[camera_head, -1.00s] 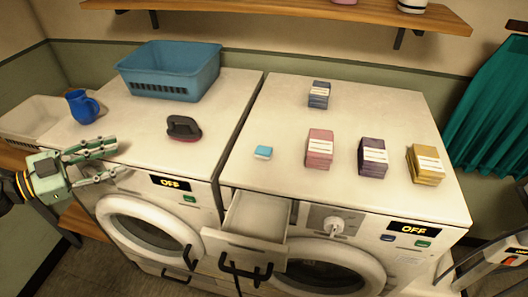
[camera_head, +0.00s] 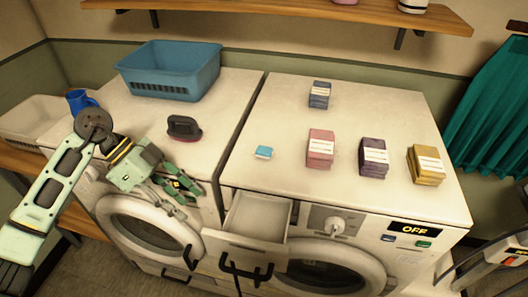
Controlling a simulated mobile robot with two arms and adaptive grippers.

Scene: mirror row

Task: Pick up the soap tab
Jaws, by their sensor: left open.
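My left gripper (camera_head: 188,196) is open and empty in front of the left machine's top edge, to the left of the open drawer and apart from the soap tab. My right gripper is not in view.
The open drawer (camera_head: 258,216) sticks out of the right machine and looks empty. Several boxes, pink (camera_head: 320,148), purple (camera_head: 373,157), yellow (camera_head: 425,164) and dark blue (camera_head: 319,94), stand right of the tab. A dark brush (camera_head: 184,128) and blue basket (camera_head: 170,70) sit on the left machine.

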